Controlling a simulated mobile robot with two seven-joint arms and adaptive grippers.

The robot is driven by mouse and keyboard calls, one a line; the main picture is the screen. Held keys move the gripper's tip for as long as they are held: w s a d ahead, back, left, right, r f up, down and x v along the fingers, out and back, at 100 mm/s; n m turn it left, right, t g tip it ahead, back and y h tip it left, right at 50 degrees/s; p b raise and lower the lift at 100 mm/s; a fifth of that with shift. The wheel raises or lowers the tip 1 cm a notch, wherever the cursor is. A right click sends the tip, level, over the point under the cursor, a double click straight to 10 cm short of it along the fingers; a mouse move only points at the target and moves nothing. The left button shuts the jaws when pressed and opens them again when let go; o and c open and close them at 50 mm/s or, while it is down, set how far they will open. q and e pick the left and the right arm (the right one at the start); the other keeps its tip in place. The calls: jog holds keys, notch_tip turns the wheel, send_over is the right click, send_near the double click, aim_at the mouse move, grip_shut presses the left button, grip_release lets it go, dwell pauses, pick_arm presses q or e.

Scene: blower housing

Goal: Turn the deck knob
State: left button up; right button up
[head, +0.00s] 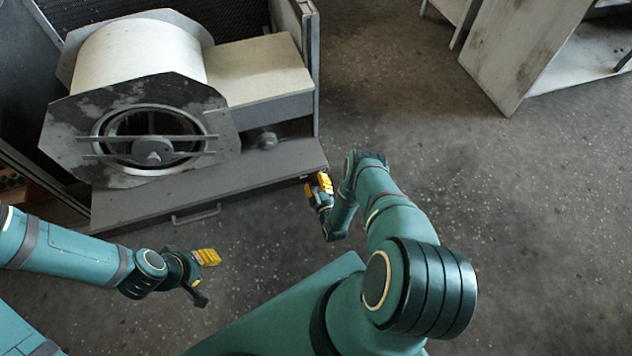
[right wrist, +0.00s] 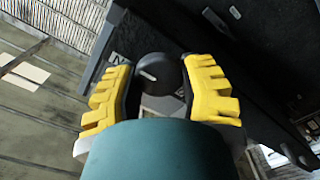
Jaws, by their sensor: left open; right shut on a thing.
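The deck knob (right wrist: 156,70) is a dark round knob with a short pale pointer mark. In the right wrist view it sits between the yellow fingers of my right gripper (right wrist: 160,88), which is shut on it. In the head view my right gripper (head: 319,184) is at the right front corner of the grey deck (head: 255,178); the knob is hidden there. The pointer slants in the wrist view. My left gripper (head: 207,276) is open and empty, in front of the deck and apart from it.
On the deck stands the blower housing (head: 222,120) with a cream drum (head: 140,50) and a cream box (head: 258,68). A small grey round part (head: 265,140) is at its right. The deck front has a handle (head: 196,215). A worn panelled unit (head: 525,50) stands at back right. Floor between is clear.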

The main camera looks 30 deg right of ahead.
aim_at(316, 180)
dwell(0.4)
jog(key=o, duration=1.2)
jog(key=shift+r, duration=0.15)
notch_tip(316, 180, up, 10)
jog(key=shift+f, duration=0.1)
